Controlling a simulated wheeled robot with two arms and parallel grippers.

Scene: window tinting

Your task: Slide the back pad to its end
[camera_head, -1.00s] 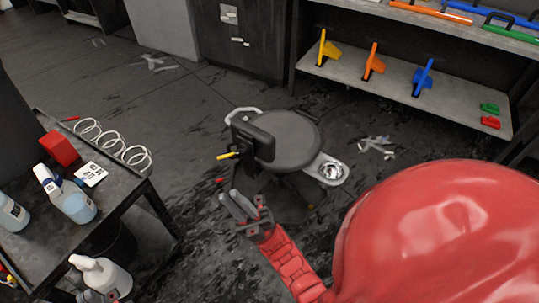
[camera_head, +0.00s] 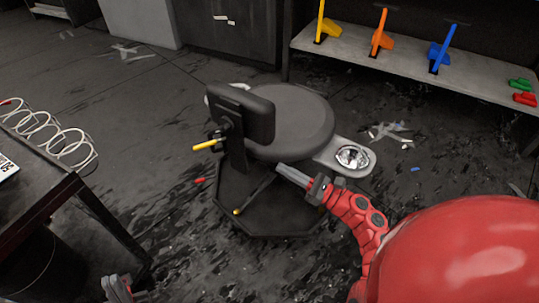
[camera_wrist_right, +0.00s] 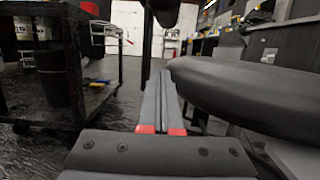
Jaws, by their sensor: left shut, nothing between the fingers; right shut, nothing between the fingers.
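The dark back pad (camera_head: 245,114) stands upright on a post at the near left edge of the stool's round grey seat (camera_head: 300,118). A yellow-handled lever (camera_head: 206,145) sticks out left of the post. My right gripper (camera_head: 279,168) is shut and empty, pointing left just in front of the seat's near edge, apart from the back pad. Its closed fingers also show in the right wrist view (camera_wrist_right: 163,88), with the seat (camera_wrist_right: 250,95) to their right and a dark post (camera_wrist_right: 147,40) ahead. My left gripper (camera_head: 117,288) is at the bottom left, shut and empty, far from the stool.
A side tray with a metal bowl (camera_head: 352,156) sticks out right of the seat. A dark cart (camera_head: 45,205) with coiled white cable (camera_head: 60,135) stands at left. A shelf (camera_head: 460,80) with coloured tools is at the back right. Scraps lie on otherwise open floor.

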